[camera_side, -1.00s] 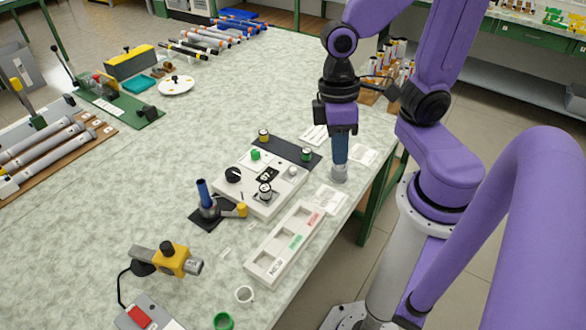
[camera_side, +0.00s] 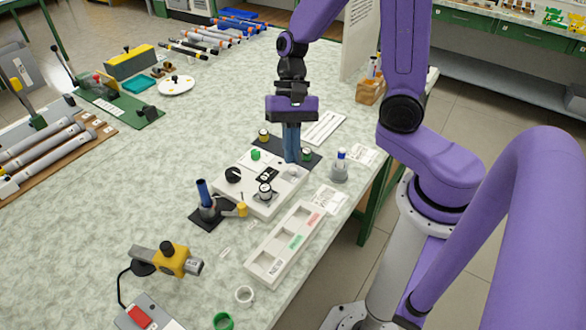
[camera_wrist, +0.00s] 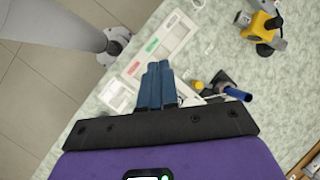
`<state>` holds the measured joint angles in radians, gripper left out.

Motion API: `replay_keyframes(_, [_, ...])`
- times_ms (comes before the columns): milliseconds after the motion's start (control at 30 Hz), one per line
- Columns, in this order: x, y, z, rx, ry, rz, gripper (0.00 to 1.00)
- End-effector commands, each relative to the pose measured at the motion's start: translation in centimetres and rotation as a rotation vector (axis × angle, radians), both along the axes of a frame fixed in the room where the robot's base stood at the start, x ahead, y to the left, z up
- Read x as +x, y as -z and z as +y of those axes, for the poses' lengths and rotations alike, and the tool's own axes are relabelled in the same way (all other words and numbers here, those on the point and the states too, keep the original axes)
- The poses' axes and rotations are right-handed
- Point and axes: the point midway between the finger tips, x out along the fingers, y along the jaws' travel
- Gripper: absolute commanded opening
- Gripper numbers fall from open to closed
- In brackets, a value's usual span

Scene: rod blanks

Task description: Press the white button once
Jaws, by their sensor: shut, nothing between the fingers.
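The white control box (camera_side: 258,204) stands on the bench in the side view. It carries a black knob (camera_side: 233,174), a green button (camera_side: 255,155), a dark display (camera_side: 267,174) and a round dial (camera_side: 265,190). The small white button (camera_side: 292,171) is near the box's right edge. My gripper (camera_side: 291,161) points down with its blue fingers together and empty, their tips right by the white button. I cannot tell whether they touch it. In the wrist view my gripper (camera_wrist: 157,68) hides most of the box, and I cannot make out the button.
A labelled white tray (camera_side: 284,245) lies in front. A blue rod on a dark stand (camera_side: 205,203) is at the left, and a yellow clamp (camera_side: 170,260) is nearer the camera.

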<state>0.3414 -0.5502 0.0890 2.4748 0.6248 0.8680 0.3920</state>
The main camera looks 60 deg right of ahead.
Motion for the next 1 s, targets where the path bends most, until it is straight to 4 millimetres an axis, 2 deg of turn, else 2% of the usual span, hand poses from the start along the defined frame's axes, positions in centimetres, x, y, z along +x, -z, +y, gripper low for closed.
replay_keyframes(567, [5.8,2.0,-1.4,0.079,0.728,0.225,0.0])
replay_keyframes(1000, [8.9,3.7,-4.6,0.175,1.28,0.399,0.0])
